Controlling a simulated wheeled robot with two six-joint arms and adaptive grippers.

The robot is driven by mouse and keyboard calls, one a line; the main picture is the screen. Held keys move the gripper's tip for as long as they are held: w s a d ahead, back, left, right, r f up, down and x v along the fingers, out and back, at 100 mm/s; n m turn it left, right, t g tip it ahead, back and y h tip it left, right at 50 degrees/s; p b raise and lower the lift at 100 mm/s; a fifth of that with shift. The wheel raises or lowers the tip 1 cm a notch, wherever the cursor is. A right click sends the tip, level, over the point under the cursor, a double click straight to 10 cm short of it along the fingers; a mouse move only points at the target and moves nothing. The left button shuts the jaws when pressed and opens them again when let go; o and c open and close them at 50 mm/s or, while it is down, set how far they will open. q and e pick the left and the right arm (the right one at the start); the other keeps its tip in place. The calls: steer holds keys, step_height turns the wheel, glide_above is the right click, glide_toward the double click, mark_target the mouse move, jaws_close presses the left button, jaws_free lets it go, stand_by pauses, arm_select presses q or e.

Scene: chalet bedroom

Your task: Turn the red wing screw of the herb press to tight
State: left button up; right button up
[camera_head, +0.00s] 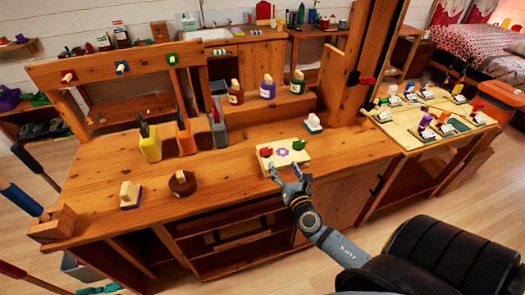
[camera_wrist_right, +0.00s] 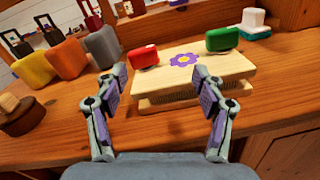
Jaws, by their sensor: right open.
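The herb press (camera_head: 290,155) is a pale wooden block with a purple flower on top, lying on the wooden bench. Its red wing screw (camera_head: 266,152) is at the left end and a green wing screw (camera_head: 298,144) at the right end. In the right wrist view the red wing screw (camera_wrist_right: 144,56) lies ahead, between the fingers and nearer the left one; the green wing screw (camera_wrist_right: 222,39) is farther right. My right gripper (camera_head: 290,176) is open and empty, at the front edge of the press, apart from the red screw. My left gripper is not in view.
A white-topped block (camera_head: 313,123) stands behind the press. A round brown wooden piece (camera_head: 182,183) and a pale block (camera_head: 130,194) stand left on the bench. Several bottles (camera_head: 268,87) stand on the raised shelf behind. The bench between them is clear.

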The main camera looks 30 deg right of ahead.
mark_target(267, 151)
steer(key=n, duration=0.1)
steer(key=a+n+y, duration=0.1)
steer(key=n, duration=0.1)
steer(key=shift+w+a, duration=0.2)
steer(key=shift+w, duration=0.1)
steer(key=shift+w+a+n+y, duration=0.15)
steer(key=shift+a+n+y, duration=0.25)
steer(key=shift+n, duration=0.4)
steer(key=shift+w+d, duration=0.15)
steer(key=shift+w, duration=0.05)
steer(key=w, duration=0.3)
steer(key=w+d, duration=0.1)
steer(key=w, duration=0.5)
steer(key=shift+w+d+p, duration=0.3)
steer(key=shift+w+d, duration=0.1)
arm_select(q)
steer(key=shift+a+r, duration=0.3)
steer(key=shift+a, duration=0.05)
arm_select(e)
steer(key=shift+c, duration=0.4)
